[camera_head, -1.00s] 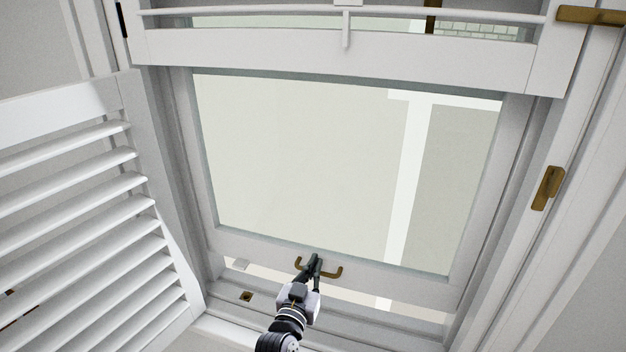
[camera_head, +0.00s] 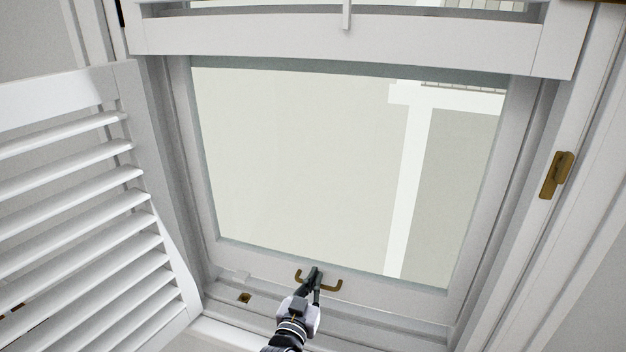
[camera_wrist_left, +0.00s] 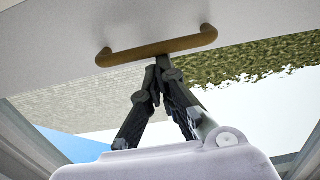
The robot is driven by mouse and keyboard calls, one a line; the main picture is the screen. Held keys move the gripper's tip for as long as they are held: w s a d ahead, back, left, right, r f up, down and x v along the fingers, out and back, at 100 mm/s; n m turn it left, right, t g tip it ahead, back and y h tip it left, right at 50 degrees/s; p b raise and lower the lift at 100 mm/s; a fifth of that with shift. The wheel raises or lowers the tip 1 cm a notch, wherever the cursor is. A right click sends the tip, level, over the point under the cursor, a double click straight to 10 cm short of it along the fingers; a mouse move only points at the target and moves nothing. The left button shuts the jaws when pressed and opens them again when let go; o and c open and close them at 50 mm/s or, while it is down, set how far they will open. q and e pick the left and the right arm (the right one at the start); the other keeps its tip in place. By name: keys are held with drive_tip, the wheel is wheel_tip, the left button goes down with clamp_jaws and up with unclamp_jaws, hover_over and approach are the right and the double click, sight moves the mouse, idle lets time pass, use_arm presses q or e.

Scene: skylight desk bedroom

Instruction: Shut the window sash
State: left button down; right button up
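The window sash (camera_head: 365,277) is a white frame around a large pane, low in the window opening. Its bottom rail sits down near the sill (camera_head: 250,318). A bronze bar handle (camera_head: 332,287) is on the bottom rail; it also shows in the left wrist view (camera_wrist_left: 195,41). My left gripper (camera_head: 316,271) is shut, with its fingertips together at the middle of the handle bar. In the left wrist view the fingertips (camera_wrist_left: 162,62) meet right at the bar's edge, on the glass side, and do not wrap around it. My right gripper is not in view.
A white louvred shutter (camera_head: 75,195) stands open at the left. A bronze catch (camera_head: 556,175) is on the right frame. A white rail (camera_head: 350,42) crosses above the pane. A small brass fitting (camera_head: 244,298) is at the lower left.

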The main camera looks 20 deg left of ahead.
use_arm(q)
wheel_tip(320, 180, down, 2)
drive_tip(key=shift+f+b, duration=0.25)
drive_tip(key=shift+b, duration=0.2)
wheel_tip(320, 180, down, 4)
drive_tip(key=b, duration=0.2)
drive_tip(key=shift+f+b, duration=0.2)
drive_tip(key=shift+b, duration=0.15)
idle(0.9)
